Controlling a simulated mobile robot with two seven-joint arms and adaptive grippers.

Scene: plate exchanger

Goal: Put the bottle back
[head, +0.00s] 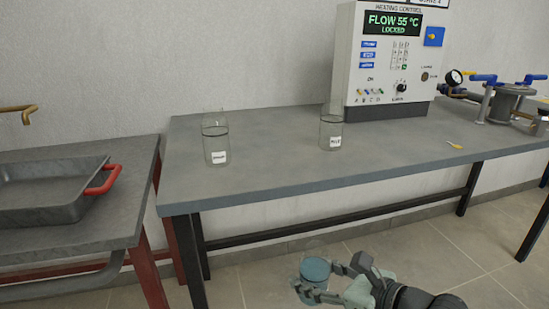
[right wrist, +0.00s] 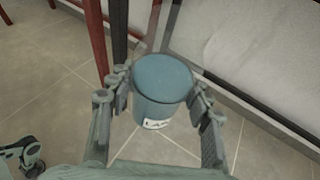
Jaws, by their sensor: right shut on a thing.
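My right gripper (head: 322,284) is at the bottom of the head view, in front of the long grey table and lower than its top. It is shut on a clear bottle with blue-teal contents (head: 314,268). In the right wrist view the bottle (right wrist: 161,85) sits between the two fingers (right wrist: 160,95), roughly upright, with a white label low on its side. Two clear labelled bottles stand on the table: one at the left (head: 216,143), one nearer the control box (head: 331,131). My left gripper does not show in the head view.
The long grey table (head: 270,180) has a free front edge and clear room between and before the bottles. A heating control box (head: 390,60) stands at the back, with valves and a gauge (head: 454,78) right of it. A grey tray with a red handle (head: 55,190) sits on the left table.

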